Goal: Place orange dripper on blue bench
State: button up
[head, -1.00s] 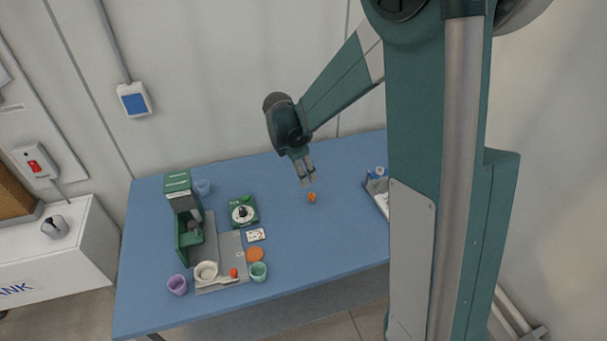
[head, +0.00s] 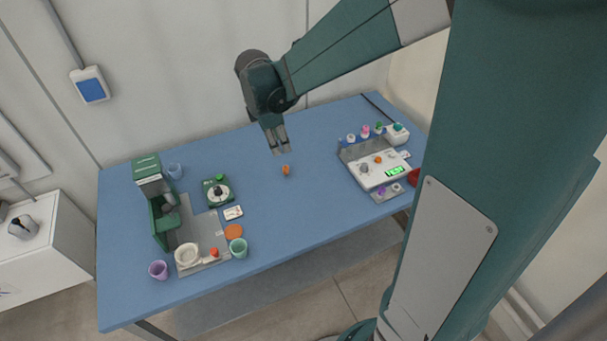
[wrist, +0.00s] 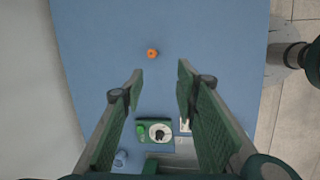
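A small orange dripper (head: 286,170) stands on the bare middle of the blue bench (head: 310,210). It also shows in the wrist view (wrist: 152,54), above and beyond the fingertips. My gripper (head: 280,148) is over the bench, a little above and behind the dripper in the head view. In the wrist view its two fingers (wrist: 160,80) are spread wide apart with nothing between them. The gripper is open and does not touch the dripper.
A green device (head: 160,210) with a grey base, a green timer-like box (head: 219,191), a purple cup (head: 158,269) and a mint cup (head: 238,247) stand at left. A scale tray (head: 378,170) with small coloured items stands at right. The bench around the dripper is clear.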

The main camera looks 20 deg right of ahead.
jog(key=s+a+r+m+t, duration=0.1)
jog(key=s+r+m, duration=0.2)
jog(key=s+m, duration=0.2)
jog(key=s+a+r+m+t+y, duration=0.1)
jog(key=s+r+m, duration=0.3)
jog(key=s, duration=0.8)
jog(key=s+a+r+m+t+y, duration=0.1)
jog(key=s+r+m+t, duration=0.2)
jog(key=s+m, duration=0.4)
jog(key=shift+s+r+m, duration=0.3)
jog(key=shift+s+r, duration=0.1)
jog(key=shift+s, duration=0.3)
